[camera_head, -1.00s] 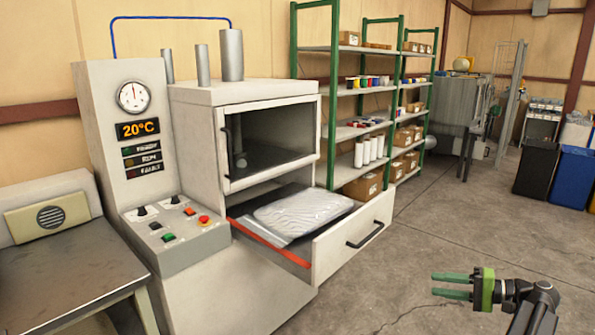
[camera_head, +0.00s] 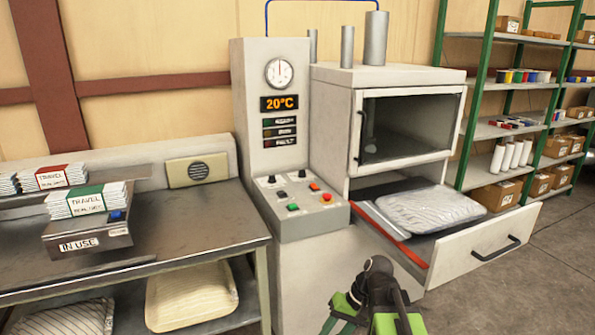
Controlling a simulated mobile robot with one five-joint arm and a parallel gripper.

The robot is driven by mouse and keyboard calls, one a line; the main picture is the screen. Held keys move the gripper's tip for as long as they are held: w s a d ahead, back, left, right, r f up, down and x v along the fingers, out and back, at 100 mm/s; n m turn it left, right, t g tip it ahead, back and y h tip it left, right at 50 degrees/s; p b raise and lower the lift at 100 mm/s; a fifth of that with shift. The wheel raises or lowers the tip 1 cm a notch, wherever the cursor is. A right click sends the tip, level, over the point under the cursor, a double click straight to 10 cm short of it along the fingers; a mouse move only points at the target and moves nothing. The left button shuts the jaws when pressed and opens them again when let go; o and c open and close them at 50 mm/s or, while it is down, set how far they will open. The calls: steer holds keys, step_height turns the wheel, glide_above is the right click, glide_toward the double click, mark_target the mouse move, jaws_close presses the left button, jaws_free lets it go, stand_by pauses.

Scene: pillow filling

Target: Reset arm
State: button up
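My gripper (camera_head: 368,326) is at the bottom edge, in front of the drawer machine. Its two green parts stand apart with nothing seen between them. The fingertips are partly cut off by the frame edge. The dark arm joints (camera_head: 378,278) are folded up close to my camera.
A grey pillow (camera_head: 430,208) lies in the machine's pulled-out drawer (camera_head: 480,262). The control panel (camera_head: 290,205) reads 20°C. Shelves (camera_head: 490,130) stand right.

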steer(key=s+d+f+t+h, duration=0.1)
steer(key=d+f+h, duration=0.2)
steer(key=d+h, duration=0.3)
step_height(320, 180, up, 17)
steer(key=d+p, duration=0.1)
steer(key=p, duration=1.5)
steer(key=shift+w+y+p, duration=0.3)
steer(key=shift+w+p, duration=0.05)
steer(key=shift+w, duration=0.05)
